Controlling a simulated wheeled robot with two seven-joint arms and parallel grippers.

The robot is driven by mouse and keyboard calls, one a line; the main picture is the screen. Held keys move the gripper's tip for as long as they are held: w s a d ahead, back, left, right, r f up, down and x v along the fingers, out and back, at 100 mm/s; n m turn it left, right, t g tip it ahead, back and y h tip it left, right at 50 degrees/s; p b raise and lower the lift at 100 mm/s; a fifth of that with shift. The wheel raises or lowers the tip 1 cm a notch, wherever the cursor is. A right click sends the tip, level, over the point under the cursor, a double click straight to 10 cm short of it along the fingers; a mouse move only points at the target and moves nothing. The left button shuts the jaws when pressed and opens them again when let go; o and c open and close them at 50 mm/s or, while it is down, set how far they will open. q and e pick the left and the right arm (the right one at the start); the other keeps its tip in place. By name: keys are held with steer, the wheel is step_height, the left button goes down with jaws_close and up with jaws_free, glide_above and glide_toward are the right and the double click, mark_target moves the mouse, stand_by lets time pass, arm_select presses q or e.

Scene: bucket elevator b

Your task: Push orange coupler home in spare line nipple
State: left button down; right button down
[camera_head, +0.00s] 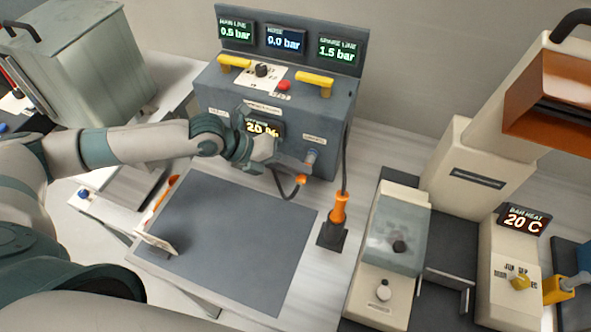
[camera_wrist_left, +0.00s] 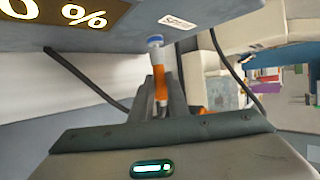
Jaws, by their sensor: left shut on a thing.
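The orange coupler (camera_head: 302,179) is between the fingers of my left gripper (camera_head: 297,170), in front of the dark grey panel box (camera_head: 230,95). In the left wrist view the orange coupler (camera_wrist_left: 160,84) stands between the two fingers, roughly in line with a pale nipple (camera_wrist_left: 156,55) with a blue ring. This spare line nipple (camera_head: 311,158) sticks out low on the right of the box front. The coupler's end is at or very close to the nipple; I cannot tell how far it is on. My right gripper is not in view.
A dark hose loops below the gripper. An orange-handled tool (camera_head: 338,208) stands in a black holder to the right. The dark mat (camera_head: 235,240) is mostly clear, with a small white card stand (camera_head: 157,243) at its left. Beige machines stand at the right.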

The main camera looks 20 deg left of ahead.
arm_select(q)
steer(key=shift+w+r, duration=0.1)
steer(key=shift+w, duration=0.3)
steer(key=c, duration=1.7)
jaws_free()
steer(key=shift+o, duration=0.3)
steer(key=shift+w, duration=0.1)
steer(key=b+v, duration=0.5)
steer(key=v, duration=1.2)
